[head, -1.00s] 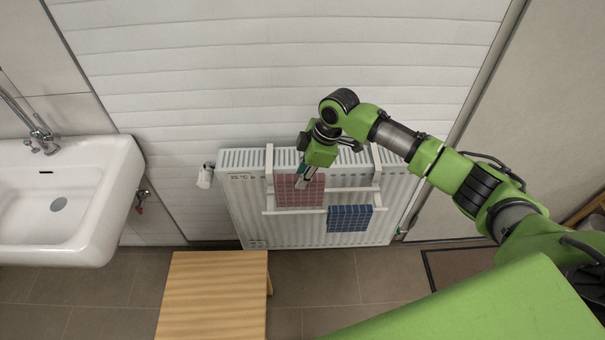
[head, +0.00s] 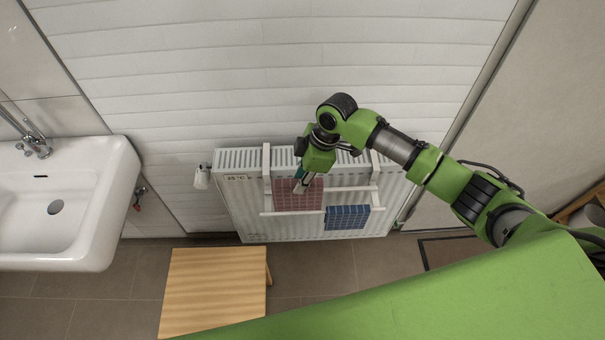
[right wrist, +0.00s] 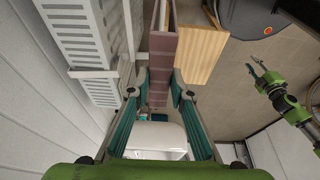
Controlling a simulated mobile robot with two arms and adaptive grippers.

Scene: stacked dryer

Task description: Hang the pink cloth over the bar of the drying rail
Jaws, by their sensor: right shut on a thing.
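The pink checked cloth (head: 311,198) is at the left part of the white drying rail (head: 360,189) in the head view, in front of the rail's upper bar. My right gripper (head: 300,186) is shut on the cloth near its top edge. In the right wrist view the cloth (right wrist: 160,65) is between the two fingers (right wrist: 160,95), seen along its narrow side. Whether the cloth straddles the bar or only hangs before it, I cannot tell. My left gripper (right wrist: 263,72) shows in the right wrist view, open and empty, away from the rail.
A blue checked cloth (head: 347,217) hangs on the lower bar, right of the pink one. The rail is mounted on a white radiator (head: 240,215). A wooden bench (head: 212,290) stands in front on the left, and a white sink (head: 105,220) is farther left.

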